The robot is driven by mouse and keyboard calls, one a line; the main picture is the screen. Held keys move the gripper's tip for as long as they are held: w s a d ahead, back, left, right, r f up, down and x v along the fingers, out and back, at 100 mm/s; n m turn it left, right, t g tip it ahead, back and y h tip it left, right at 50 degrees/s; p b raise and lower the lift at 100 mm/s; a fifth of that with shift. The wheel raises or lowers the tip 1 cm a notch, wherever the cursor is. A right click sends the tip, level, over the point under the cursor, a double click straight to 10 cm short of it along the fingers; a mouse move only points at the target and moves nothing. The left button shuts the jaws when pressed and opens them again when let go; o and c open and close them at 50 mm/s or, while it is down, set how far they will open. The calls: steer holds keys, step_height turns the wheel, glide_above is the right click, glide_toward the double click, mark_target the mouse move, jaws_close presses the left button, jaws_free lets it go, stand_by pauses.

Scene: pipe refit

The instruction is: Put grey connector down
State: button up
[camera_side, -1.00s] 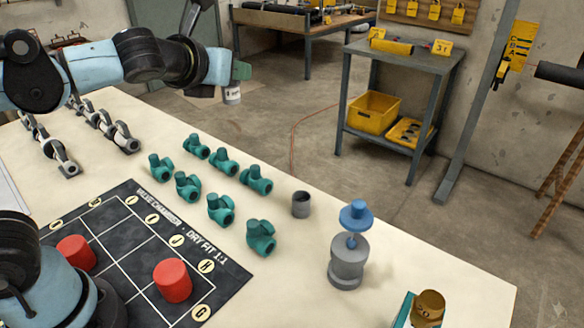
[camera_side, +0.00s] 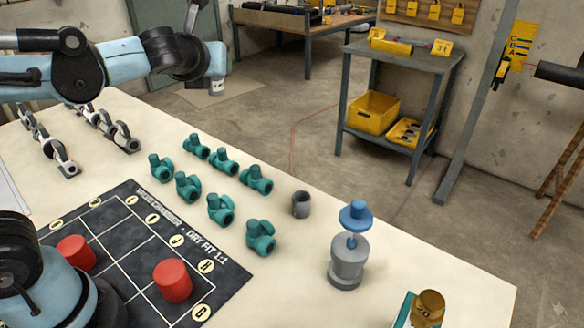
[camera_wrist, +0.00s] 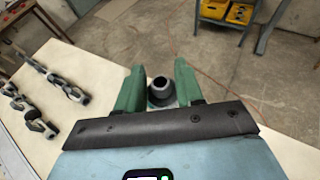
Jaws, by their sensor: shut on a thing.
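In the wrist view, my gripper (camera_wrist: 160,75) has its two green fingers shut on a grey connector (camera_wrist: 160,88). The connector's round dark opening faces the camera, and its lower part is partly hidden by the gripper body. It is held up in the air, seen against the floor beyond the table edge. In the side view my wrist is high at the upper left, above the far end of the table; the fingers and the held connector are hidden there.
On the table (camera_side: 420,285) stand several teal valve fittings (camera_side: 219,208), a grey ring (camera_side: 301,204), a grey cylinder with a blue top (camera_side: 348,262) and a brass piece (camera_side: 428,307). Two red cylinders (camera_side: 173,281) are on the black mat (camera_side: 120,235). White-and-black fittings (camera_wrist: 45,78) lie at left.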

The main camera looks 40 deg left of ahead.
steer(key=s+a+f+n+g+y, duration=0.3)
steer(key=a+f+n+g, duration=0.3)
steer(key=a, duration=0.4)
steer(key=s+a+f+n+g+y, duration=0.2)
steer(key=a+f+n+g+y, duration=0.15)
steer(key=a+n+g, duration=0.55)
steer(key=s+a+f+n+g+h, duration=0.1)
steer(key=s+a+f, duration=0.2)
steer(key=a+f, duration=0.1)
steer(key=s+a+f+n+g+h, duration=0.1)
steer(key=s+a+f, duration=0.3)
steer(key=a, duration=0.2)
steer(key=s+a+f+n+g+h, duration=0.1)
steer(key=s+a+f+g, duration=0.1)
steer(key=s+a+f, duration=0.2)
steer(key=shift+s+a+n, duration=0.15)
steer(key=shift+a+n, duration=0.15)
steer(key=shift+a, duration=0.2)
steer(key=shift+f, duration=1.95)
steer(key=shift+f, duration=0.1)
steer(key=o, duration=1.1)
